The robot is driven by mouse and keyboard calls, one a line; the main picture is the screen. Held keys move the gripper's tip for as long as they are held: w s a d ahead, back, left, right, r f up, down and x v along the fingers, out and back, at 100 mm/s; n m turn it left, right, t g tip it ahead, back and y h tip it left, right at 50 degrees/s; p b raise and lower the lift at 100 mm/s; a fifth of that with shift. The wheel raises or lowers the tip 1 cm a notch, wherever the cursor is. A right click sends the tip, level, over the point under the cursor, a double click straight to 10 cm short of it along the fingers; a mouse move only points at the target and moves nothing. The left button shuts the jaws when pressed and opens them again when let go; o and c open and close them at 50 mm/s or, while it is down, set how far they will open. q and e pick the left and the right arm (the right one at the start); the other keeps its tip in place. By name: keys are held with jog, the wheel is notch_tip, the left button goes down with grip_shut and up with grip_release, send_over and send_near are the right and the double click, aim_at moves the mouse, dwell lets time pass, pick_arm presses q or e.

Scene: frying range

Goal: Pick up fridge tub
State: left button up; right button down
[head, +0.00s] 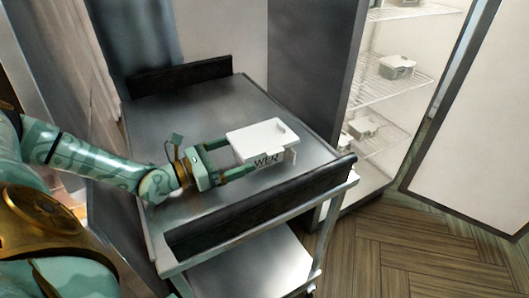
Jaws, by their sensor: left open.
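A white lidded fridge tub (262,139) sits on the metal cart top, with dark lettering on its near side. My left gripper (234,160) reaches in from the left and is open, with one finger at the tub's far left side and the other along its near left side. I cannot tell whether the fingers touch the tub. My right gripper is not in view.
The cart top (190,105) is otherwise clear, with dark raised rails at its far and near edges. A fridge (368,45) stands open on the right, with more tubs (397,67) on its wire shelves. Its open door (478,130) fills the far right.

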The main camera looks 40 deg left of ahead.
aim_at(251, 147)
pick_arm(q)
jog(key=b+x, duration=0.1)
jog(key=x, duration=0.4)
jog(key=shift+w+a+f, duration=0.1)
jog(key=shift+w, duration=0.1)
jog(key=c, duration=1.1)
